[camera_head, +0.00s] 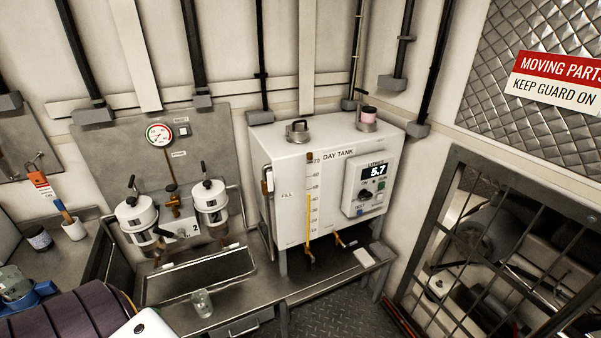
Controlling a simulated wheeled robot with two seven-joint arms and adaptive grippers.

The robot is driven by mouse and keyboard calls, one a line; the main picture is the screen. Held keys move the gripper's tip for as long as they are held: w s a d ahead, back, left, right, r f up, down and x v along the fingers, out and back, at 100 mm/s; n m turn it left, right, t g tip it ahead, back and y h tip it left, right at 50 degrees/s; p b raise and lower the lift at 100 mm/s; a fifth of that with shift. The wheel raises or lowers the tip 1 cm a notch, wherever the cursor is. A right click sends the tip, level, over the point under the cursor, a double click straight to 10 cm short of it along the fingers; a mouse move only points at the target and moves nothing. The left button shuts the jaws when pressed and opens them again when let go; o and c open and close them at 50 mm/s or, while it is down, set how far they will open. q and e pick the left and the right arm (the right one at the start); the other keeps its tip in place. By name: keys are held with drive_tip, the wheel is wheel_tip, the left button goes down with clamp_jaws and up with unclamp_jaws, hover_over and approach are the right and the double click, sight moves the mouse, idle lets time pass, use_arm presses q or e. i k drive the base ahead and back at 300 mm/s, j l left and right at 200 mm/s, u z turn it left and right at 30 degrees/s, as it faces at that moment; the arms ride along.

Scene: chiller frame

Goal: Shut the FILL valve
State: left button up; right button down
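The day tank (290,165) is a white box on the steel bench, lettered DAY TANK. The FILL label (287,196) is on the left part of its front. Neither gripper is in view.
A controller (369,186) on the tank reads 5.7. Left of the tank are two white filter housings (136,213) and a gauge (159,135). A glass (202,303) stands on the bench's front edge. A barred guard (500,250) stands at right.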

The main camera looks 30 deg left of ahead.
sight(269, 175)
drive_tip(key=u, duration=1.35)
